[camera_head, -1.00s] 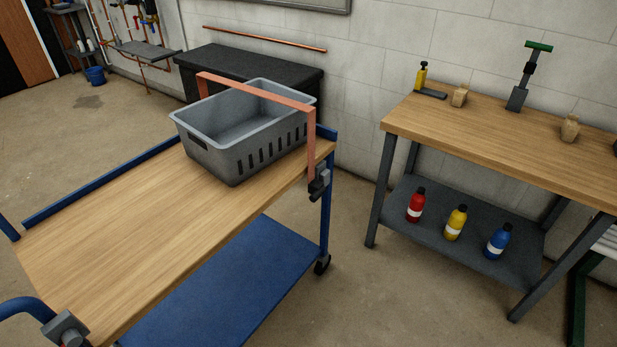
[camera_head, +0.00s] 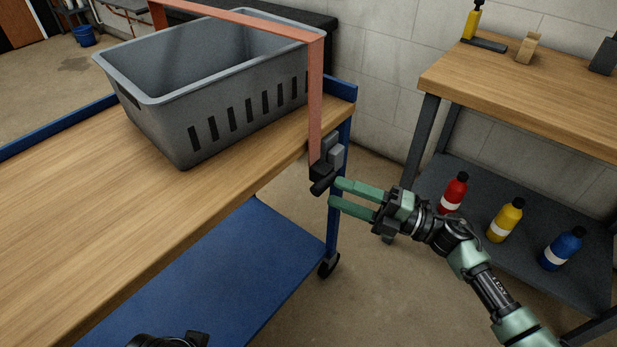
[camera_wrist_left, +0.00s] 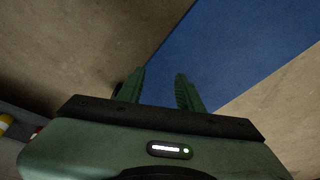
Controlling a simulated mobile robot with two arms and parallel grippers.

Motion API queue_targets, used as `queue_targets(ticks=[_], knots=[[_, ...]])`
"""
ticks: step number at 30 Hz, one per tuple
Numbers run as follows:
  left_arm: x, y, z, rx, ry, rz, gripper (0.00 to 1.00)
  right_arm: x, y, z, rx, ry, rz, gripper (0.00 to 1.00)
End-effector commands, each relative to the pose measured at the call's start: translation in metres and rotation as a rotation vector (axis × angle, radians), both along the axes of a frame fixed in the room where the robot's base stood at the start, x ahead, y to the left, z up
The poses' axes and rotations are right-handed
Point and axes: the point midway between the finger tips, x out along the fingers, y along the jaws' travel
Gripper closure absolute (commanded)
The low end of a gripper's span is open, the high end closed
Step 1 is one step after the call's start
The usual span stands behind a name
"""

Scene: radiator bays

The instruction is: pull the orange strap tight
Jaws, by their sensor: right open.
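The orange strap (camera_head: 316,105) runs in an arch over the grey basket (camera_head: 215,118) on the cart and down past its right corner. The part over the basket stands clear of the rim. The strap's near end meets a dark buckle (camera_head: 334,153) with a short black handle (camera_head: 322,185) at the cart's edge. My right gripper (camera_head: 335,193) is open, its green fingers pointing left with the tips close beside the handle. I cannot tell whether they touch it. My left gripper (camera_wrist_left: 160,90) shows in the left wrist view, open and empty, with its fingers apart.
The cart has a wooden top (camera_head: 90,220) and a blue lower shelf (camera_head: 250,260). A workbench (camera_head: 530,95) stands to the right, with red (camera_head: 453,193), yellow (camera_head: 505,220) and blue (camera_head: 562,248) bottles on its shelf. The cart top left of the basket is clear.

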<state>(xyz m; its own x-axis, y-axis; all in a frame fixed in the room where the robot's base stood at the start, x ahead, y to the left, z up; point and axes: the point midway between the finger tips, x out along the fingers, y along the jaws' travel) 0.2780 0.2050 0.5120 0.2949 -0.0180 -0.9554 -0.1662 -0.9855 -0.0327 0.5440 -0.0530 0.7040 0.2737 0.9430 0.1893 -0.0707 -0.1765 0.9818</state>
Motion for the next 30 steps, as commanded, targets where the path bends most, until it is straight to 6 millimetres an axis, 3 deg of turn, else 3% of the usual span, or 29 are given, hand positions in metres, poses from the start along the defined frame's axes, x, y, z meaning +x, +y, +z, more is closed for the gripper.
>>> queue_targets(ticks=[5, 18, 30], knots=[[-0.004, 0.001, 0.009, 0.000, -0.006, 0.000, 0.64, -0.008, 0.010, 0.005, -0.025, -0.053, 0.048, 0.55], [-0.004, 0.001, 0.008, 0.000, -0.007, 0.000, 0.64, 0.007, 0.070, 0.017, -0.022, -0.050, 0.046, 0.55], [-0.004, 0.001, 0.008, 0.000, -0.007, 0.000, 0.64, 0.009, 0.080, 0.019, -0.023, -0.048, 0.044, 0.55]])
